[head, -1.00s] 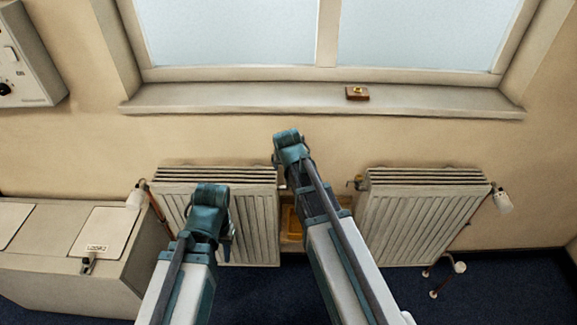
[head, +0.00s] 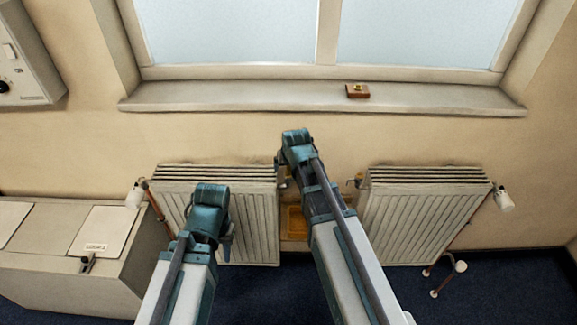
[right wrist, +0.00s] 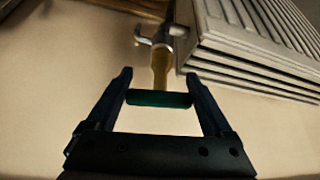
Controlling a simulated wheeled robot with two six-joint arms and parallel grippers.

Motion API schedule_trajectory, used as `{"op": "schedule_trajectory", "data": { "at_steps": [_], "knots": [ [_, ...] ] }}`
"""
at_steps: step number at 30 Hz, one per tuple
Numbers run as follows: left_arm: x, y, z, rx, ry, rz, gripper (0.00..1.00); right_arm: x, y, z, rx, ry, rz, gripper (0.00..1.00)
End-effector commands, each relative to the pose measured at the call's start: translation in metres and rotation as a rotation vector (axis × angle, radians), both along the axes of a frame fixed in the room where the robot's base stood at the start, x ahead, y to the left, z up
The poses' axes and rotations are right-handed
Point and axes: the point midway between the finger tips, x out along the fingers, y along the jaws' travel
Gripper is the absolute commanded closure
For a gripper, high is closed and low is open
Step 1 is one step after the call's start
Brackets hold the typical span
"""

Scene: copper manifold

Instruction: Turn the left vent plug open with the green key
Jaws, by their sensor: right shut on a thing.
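The left radiator (head: 215,222) hangs under the window, left of centre in the head view. My right gripper (head: 282,160) is at its upper right corner. In the right wrist view my right gripper (right wrist: 160,85) is shut on the green key (right wrist: 158,98), gripping its green crossbar. The key's brass shaft points away to a metal fitting (right wrist: 155,37) beside the radiator, where the left vent plug is. Shaft and fitting overlap in view; I cannot tell whether they are engaged. My left gripper (head: 228,240) hangs before the left radiator, its jaws unclear.
The right radiator (head: 425,220) has a brass fitting (head: 355,183) at its upper left. An orange tray (head: 296,224) is low between the radiators. A small wooden block (head: 357,91) with a brass top sits on the sill (head: 230,98). A grey cabinet (head: 70,275) stands at left.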

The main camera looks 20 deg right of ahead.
Motion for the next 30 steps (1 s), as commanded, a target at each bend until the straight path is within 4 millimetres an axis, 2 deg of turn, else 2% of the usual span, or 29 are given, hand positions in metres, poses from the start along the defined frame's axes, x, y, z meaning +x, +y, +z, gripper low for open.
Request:
{"op": "schedule_trajectory", "data": {
  "at_steps": [7, 15, 25, 30],
  "knots": [
    [0.0, 0.0, -0.0002, 0.0, 0.0, 0.0, 0.66, -0.0002, -0.0002, -0.0005, 0.001, 0.002, 0.018, 0.63],
    [-0.0001, 0.0, -0.0008, 0.0, 0.0, 0.0, 0.66, -0.0001, -0.0001, -0.001, 0.002, 0.002, 0.182, 0.63],
    [0.0, 0.0, -0.0009, 0.0, 0.0, 0.0, 0.66, -0.0005, 0.0005, -0.0013, 0.001, 0.004, 0.203, 0.63],
    [0.0, 0.0, -0.0014, 0.0, 0.0, 0.0, 0.66, -0.0002, -0.0001, -0.0019, 0.002, 0.005, 0.316, 0.63]
  ]
}}
